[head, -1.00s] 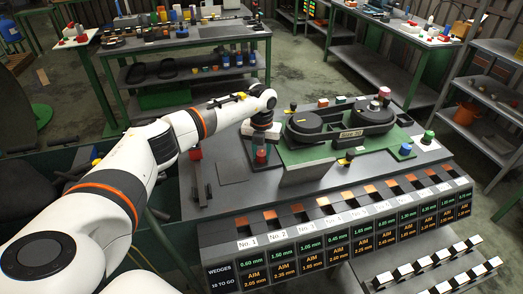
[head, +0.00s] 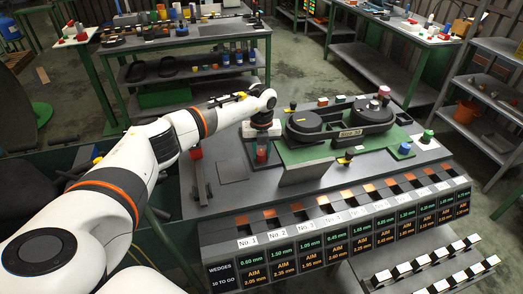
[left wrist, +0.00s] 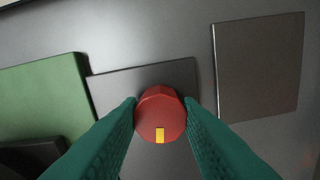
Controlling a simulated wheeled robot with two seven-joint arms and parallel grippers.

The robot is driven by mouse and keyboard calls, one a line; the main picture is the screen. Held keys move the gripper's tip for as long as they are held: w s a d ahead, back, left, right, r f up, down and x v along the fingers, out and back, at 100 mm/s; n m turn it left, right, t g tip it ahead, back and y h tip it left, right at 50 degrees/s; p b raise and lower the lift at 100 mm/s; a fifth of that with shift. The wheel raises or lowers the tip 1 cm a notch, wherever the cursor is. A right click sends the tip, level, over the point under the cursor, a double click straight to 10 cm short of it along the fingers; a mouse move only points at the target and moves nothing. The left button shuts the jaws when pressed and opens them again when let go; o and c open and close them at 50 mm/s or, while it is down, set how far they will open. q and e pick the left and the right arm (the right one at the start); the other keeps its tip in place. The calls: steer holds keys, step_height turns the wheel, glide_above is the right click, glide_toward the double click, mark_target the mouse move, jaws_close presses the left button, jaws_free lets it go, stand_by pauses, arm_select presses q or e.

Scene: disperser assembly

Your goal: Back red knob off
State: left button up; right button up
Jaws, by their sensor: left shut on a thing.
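The red knob (left wrist: 160,112) shows in the left wrist view as a faceted red cap with a yellow mark at its lower edge. My left gripper (left wrist: 161,118) is shut on it, with one green finger on each side. In the head view the red knob (head: 262,155) is just below my left gripper (head: 262,147), at the left end of the green base. What lies under the knob is hidden. My right gripper is in neither view.
The green base (head: 300,157) carries a dark device (head: 350,131) to the right of the knob. A blue knob (head: 405,148) and a green knob (head: 428,136) stand further right. A row of labelled wedge bins (head: 340,225) lines the front edge. A flat grey plate (left wrist: 258,66) lies nearby.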

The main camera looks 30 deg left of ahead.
mark_target(261, 152)
arm_select(q)
steer(key=shift+r, duration=0.1)
steer(key=o, duration=1)
step_height(261, 152, up, 12)
steer(key=b, duration=0.3)
